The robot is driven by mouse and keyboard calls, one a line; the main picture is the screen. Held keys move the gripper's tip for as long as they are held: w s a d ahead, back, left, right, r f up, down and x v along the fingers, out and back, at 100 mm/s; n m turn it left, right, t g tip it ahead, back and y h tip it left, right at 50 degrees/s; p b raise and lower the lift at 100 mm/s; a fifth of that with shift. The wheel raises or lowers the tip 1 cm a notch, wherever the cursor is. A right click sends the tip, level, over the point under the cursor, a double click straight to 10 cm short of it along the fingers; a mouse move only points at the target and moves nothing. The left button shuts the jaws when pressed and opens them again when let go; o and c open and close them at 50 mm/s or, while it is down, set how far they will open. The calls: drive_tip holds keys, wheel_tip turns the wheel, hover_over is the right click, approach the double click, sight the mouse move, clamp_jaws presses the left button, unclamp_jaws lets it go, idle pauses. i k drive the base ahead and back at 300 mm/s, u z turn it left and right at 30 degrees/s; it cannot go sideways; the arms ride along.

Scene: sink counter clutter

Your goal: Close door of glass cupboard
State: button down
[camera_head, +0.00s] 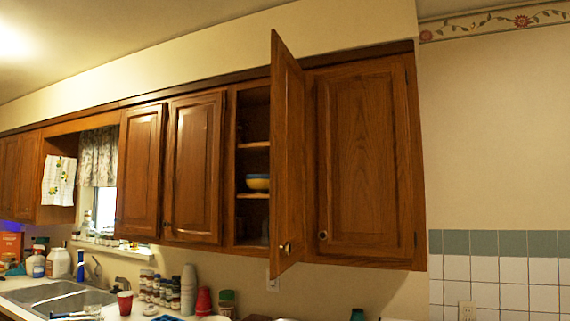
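A brown wooden cupboard door (288,150) stands open in the head view, swung out toward me and seen nearly edge-on. Its round knob (287,248) is near the bottom of the door. The open cupboard (241,215) to its left shows shelves with a yellow and blue bowl (258,183) on one of them. The door hides the right part of the inside. My gripper does not show in this view.
Shut cupboard doors stand at the left (193,165) and right (365,155) of the open one. Below, the counter holds a sink (55,297), a red cup (125,303), several spice jars (158,290) and bottles. The space in front of the open door looks clear.

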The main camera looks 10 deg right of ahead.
sight(287, 145)
drive_tip(key=u, duration=0.05)
drive_tip(key=i, duration=1)
drive_tip(key=k, duration=0.5)
drive_tip(key=z, duration=0.5)
drive_tip(key=i, duration=0.4)
drive_tip(key=u, duration=0.05)
